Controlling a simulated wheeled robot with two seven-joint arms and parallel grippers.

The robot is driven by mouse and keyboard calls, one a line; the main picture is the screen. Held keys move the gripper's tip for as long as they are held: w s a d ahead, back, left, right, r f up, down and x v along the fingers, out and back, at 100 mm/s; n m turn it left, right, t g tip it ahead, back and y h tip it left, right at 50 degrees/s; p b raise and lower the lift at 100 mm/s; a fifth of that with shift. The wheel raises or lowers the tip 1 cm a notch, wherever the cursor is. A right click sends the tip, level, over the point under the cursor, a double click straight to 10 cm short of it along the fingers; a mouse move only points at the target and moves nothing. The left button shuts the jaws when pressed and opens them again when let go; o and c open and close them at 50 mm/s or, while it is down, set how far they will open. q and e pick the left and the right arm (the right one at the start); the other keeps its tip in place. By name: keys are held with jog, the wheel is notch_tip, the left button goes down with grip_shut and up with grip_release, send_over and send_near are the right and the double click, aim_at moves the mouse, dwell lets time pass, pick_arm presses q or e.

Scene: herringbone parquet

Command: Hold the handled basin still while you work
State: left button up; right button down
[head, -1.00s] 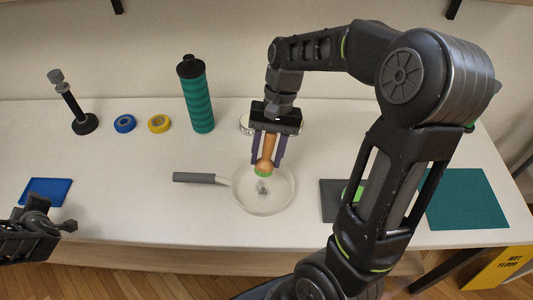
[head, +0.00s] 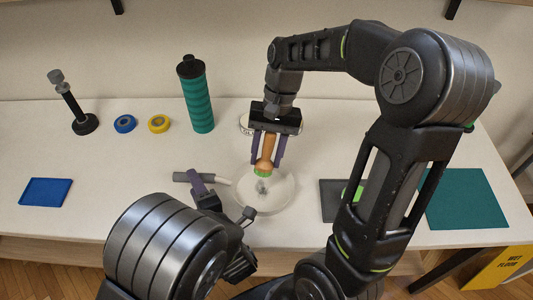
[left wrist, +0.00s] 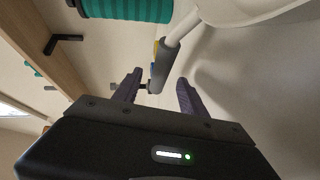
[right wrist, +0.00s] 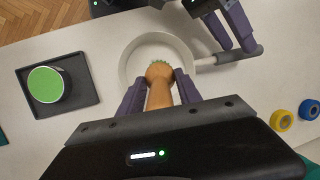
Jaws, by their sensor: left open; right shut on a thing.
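The handled basin (head: 286,196) is a round, pale pan on the table, with a grey handle (head: 182,177) pointing left. My left gripper (head: 203,184) is open at the handle. In the left wrist view the grey handle (left wrist: 164,64) lies at the fingertips, with a gap on the right; I cannot tell whether a finger touches it. My right gripper (head: 267,150) is shut on a brush with a wooden handle (head: 267,157) and green collar, held upright over the basin. Its head is inside the basin (right wrist: 125,62); whether the bristles touch the bottom is unclear.
A teal ribbed bottle (head: 197,98), yellow tape (head: 159,123), blue tape (head: 124,123) and a black stand (head: 84,123) are at the back left. A blue tray (head: 45,192) lies far left. A dark tray (right wrist: 33,90) holding a green-topped item and a teal mat (head: 465,198) lie right.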

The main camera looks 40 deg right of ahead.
pick_arm(q)
jog(key=shift+s+d, duration=0.3)
jog(key=shift+s, duration=0.35)
jog(key=shift+x, duration=3.75)
jog(key=shift+r, duration=0.1)
jog(key=shift+c, duration=0.4)
grip_shut()
jog(key=shift+f, duration=0.2)
